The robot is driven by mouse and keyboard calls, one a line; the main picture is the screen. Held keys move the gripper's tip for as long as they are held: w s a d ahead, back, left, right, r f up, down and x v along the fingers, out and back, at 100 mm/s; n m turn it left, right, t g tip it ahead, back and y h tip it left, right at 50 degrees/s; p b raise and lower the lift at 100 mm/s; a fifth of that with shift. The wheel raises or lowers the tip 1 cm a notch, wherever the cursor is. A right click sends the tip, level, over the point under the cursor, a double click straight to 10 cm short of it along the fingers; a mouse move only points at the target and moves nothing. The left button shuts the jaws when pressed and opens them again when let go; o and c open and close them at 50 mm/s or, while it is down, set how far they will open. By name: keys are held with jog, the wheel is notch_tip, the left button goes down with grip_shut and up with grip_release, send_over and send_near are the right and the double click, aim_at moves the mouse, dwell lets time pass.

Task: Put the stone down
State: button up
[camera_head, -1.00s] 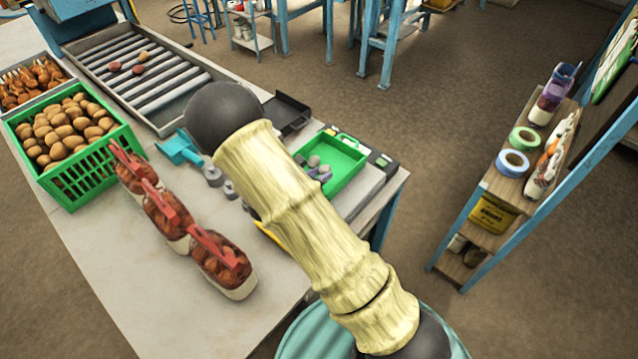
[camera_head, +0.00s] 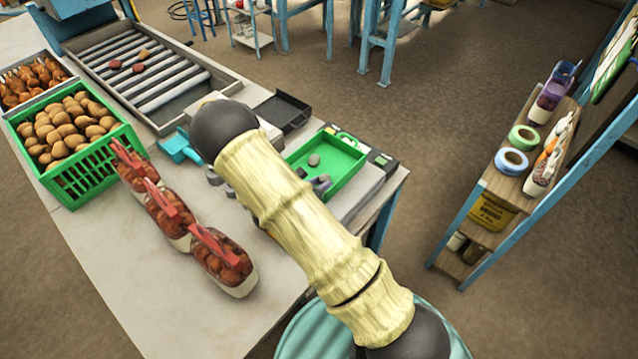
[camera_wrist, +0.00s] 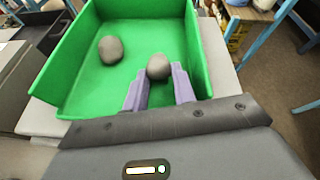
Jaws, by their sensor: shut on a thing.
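My gripper (camera_wrist: 158,76) is shut on a grey rounded stone (camera_wrist: 158,66), held between the tips of its two purple-grey fingers. In the wrist view they are over the near part of the green tray (camera_wrist: 75,95). I cannot tell whether the held stone touches the tray floor. Another grey stone (camera_wrist: 110,50) lies in the tray to the left of the held one. In the head view that loose stone (camera_head: 314,160) shows inside the green tray (camera_head: 347,160), and my gripper (camera_head: 321,184) is at its near side, small and partly hidden by my arm.
A green crate of potatoes (camera_head: 95,173) and several filled bags with red tops (camera_head: 222,262) stand on the table (camera_head: 150,315) at left. A black tray (camera_head: 282,110) and a teal scoop (camera_head: 181,147) lie behind the green tray. A shelf (camera_head: 505,185) stands at right.

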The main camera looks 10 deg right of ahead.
jog(key=shift+s+f+b, duration=0.15)
jog(key=shift+f+b, duration=0.3)
jog(key=shift+f, duration=0.15)
jog(key=o, duration=1)
jog(key=shift+s, duration=0.1)
jog(key=shift+a, duration=0.1)
jog(key=shift+r+p, duration=0.6)
jog(key=shift+p, duration=0.15)
jog(key=b+v, duration=0.2)
jog(key=v, duration=0.4)
jog(key=shift+a+b, duration=0.15)
jog(key=shift+b, duration=0.15)
jog(key=shift+s+a+r, duration=0.25)
jog(key=shift+a+r, duration=0.05)
jog(key=shift+r, duration=0.1)
